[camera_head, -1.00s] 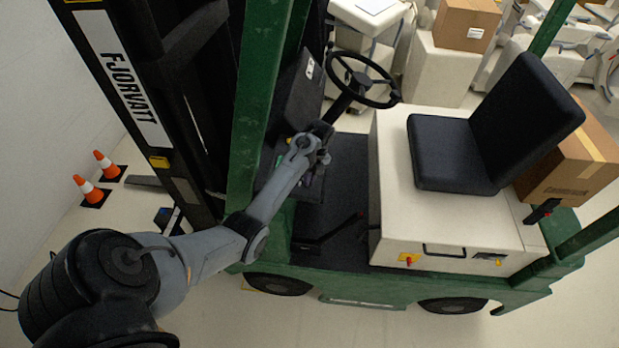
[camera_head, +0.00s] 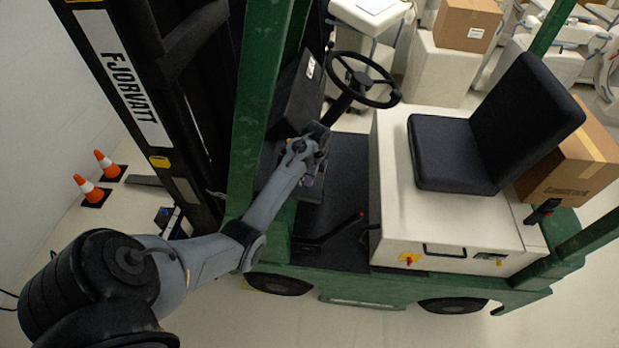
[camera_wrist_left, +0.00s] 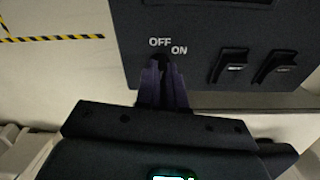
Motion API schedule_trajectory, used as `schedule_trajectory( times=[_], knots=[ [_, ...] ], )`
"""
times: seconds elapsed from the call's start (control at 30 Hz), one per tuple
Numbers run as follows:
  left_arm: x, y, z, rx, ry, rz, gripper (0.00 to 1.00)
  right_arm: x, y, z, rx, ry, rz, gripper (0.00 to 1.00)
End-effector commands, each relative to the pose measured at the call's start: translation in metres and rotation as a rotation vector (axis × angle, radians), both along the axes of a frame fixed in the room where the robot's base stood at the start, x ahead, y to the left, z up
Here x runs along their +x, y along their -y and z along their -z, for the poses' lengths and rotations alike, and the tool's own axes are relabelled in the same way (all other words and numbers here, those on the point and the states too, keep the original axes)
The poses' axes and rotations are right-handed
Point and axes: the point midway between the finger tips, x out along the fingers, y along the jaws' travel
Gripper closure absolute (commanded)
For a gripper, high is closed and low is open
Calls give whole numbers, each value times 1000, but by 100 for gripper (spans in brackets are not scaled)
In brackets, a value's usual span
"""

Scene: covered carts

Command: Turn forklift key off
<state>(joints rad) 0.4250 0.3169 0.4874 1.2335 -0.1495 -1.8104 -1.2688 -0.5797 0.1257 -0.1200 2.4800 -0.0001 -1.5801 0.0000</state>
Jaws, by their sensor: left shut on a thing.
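The forklift (camera_head: 345,285) is green with a cream seat base. Its dark dash panel (camera_wrist_left: 205,25) fills the top of the left wrist view and bears the labels OFF and ON. My left gripper (camera_wrist_left: 163,68) is at the panel, just below these labels, with its purple fingers shut on the key. The fingers hide most of the key, and I cannot tell which label it points to. In the head view my left gripper (camera_head: 318,140) is by the dash below the steering wheel (camera_head: 362,80). My right gripper is not in view.
Two rocker switches (camera_wrist_left: 230,66) sit on the panel right of the labels. The green mast post (camera_head: 258,90) stands close beside my left arm. The black seat (camera_head: 450,150) is to the right. Two orange cones (camera_head: 88,187) stand on the floor at left.

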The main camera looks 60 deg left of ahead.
Motion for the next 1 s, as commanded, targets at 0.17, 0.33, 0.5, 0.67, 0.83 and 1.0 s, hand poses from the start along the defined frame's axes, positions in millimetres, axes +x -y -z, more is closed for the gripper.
schedule_trajectory(
  times=[0.17,0.33,0.5,0.67,0.83,1.0],
  knots=[
    [-1,1,4,17,13,-100,100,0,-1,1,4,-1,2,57],
    [-1,1,4,27,21,-159,100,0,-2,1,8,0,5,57],
    [-1,1,4,31,24,-188,100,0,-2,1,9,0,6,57],
    [-1,1,5,32,25,-197,100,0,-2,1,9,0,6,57],
    [-1,1,5,32,24,-197,100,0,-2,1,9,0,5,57],
    [-1,1,5,31,23,-196,79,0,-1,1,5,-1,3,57]
  ],
)
